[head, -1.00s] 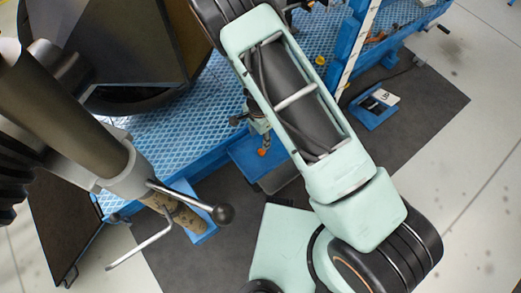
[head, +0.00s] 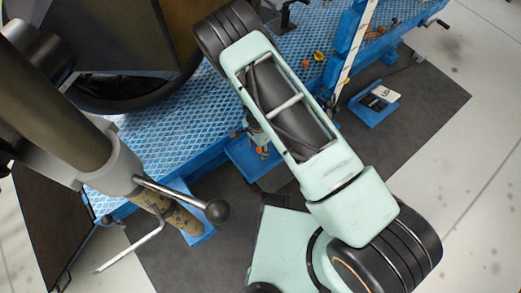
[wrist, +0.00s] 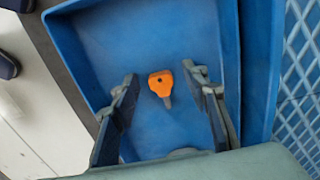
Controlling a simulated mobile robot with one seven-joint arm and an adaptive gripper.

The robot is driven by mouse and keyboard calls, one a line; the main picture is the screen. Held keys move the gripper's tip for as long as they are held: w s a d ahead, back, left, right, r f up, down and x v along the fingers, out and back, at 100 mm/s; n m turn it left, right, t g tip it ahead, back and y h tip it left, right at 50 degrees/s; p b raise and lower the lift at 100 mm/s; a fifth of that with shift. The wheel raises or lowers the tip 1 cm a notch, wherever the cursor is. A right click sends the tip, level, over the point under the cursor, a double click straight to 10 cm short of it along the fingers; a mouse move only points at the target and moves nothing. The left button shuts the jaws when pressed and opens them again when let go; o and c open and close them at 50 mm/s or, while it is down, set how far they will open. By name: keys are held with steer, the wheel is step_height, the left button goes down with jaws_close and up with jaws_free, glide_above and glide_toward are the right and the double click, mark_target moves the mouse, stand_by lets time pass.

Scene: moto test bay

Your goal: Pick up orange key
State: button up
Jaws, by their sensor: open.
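The orange key (wrist: 160,83) lies in a blue tray (wrist: 110,35) in the wrist view, its orange head toward the top and its dull shaft pointing down and slightly right. My gripper (wrist: 159,72) is open, with one dark finger on each side of the key. The fingers appear apart from the key, and nothing is between them except the view of the key on the tray floor. I cannot tell the exact height of the fingertips above the tray.
The tray walls rise around the key. A blue textured platform (head: 150,140) runs beside it, also seen in the wrist view (wrist: 298,95). Another blue tray with a card (head: 375,101) lies right of my arm. A metal lever with a dark knob (head: 217,211) stands left.

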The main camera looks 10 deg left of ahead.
mark_target(258, 153)
steer(key=shift+c, duration=0.6)
steer(key=c, duration=1)
steer(key=shift+o, duration=0.2)
steer(key=shift+r, duration=0.1)
steer(key=shift+r+p, duration=0.4)
steer(key=shift+r, duration=0.25)
steer(key=r, duration=0.1)
steer(key=r+p, duration=0.1)
steer(key=shift+s+a+r, duration=0.1)
steer(key=shift+s+r, duration=0.15)
steer(key=shift+r, duration=0.15)
steer(key=s+a+r+p, duration=0.1)
steer(key=s+r+p, duration=0.1)
steer(key=s+r, duration=0.2)
steer(key=s+a+r+p, duration=0.1)
steer(key=s+r, duration=0.3)
steer(key=s, duration=0.5)
steer(key=shift+s+r+p, duration=0.15)
steer(key=shift+r+p, duration=0.2)
steer(key=shift+r, duration=0.05)
steer(key=shift+a, duration=0.1)
